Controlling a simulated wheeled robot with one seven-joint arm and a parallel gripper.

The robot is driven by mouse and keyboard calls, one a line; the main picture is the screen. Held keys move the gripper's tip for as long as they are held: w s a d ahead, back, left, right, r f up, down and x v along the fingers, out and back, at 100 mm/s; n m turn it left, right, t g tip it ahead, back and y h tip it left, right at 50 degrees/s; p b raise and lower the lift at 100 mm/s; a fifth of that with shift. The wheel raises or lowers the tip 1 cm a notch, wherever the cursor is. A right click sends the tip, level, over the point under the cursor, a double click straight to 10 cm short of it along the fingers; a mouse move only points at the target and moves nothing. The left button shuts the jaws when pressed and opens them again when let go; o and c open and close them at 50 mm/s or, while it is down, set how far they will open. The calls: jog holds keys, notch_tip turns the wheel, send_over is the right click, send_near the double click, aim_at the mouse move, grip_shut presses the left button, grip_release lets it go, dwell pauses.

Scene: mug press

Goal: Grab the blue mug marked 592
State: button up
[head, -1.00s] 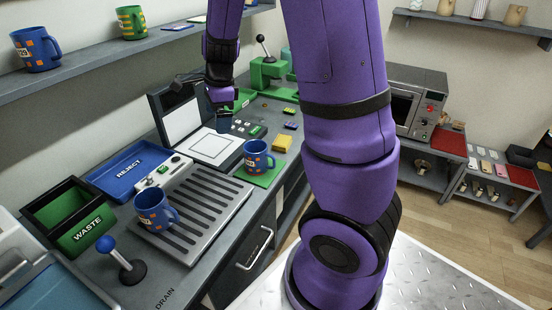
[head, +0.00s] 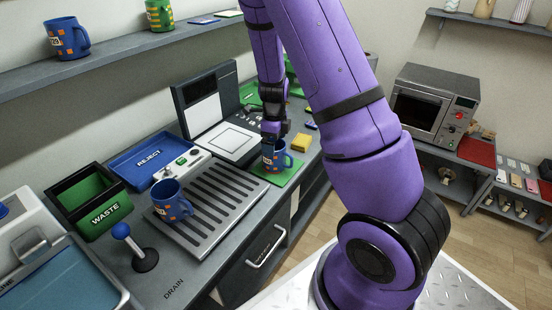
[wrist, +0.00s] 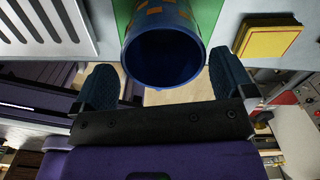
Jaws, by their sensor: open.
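A blue mug with orange squares (head: 282,158) stands upright on a green mat (head: 284,177) at the right end of the counter. My gripper (head: 271,137) is directly above it, pointing down. In the wrist view the mug's open rim (wrist: 165,58) lies between and just ahead of the two dark fingertips (wrist: 164,74). The fingers are open and hold nothing. A similar blue mug (head: 172,202) stands on the drain rack (head: 225,190), and another blue mug (head: 66,38) is on the wall shelf. I cannot read 592 on any of them.
A yellow block (head: 301,142) lies right of the mat. Left are the blue REJECT tray (head: 132,158), the green WASTE bin (head: 80,200) and a blue-knobbed lever (head: 133,243). A device with a raised panel (head: 207,98) stands behind. A green mug (head: 159,14) is on the shelf.

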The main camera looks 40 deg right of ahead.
aim_at(275, 164)
jog(key=shift+d+f, duration=0.2)
jog(key=shift+f, duration=2.5)
jog(key=c, duration=1)
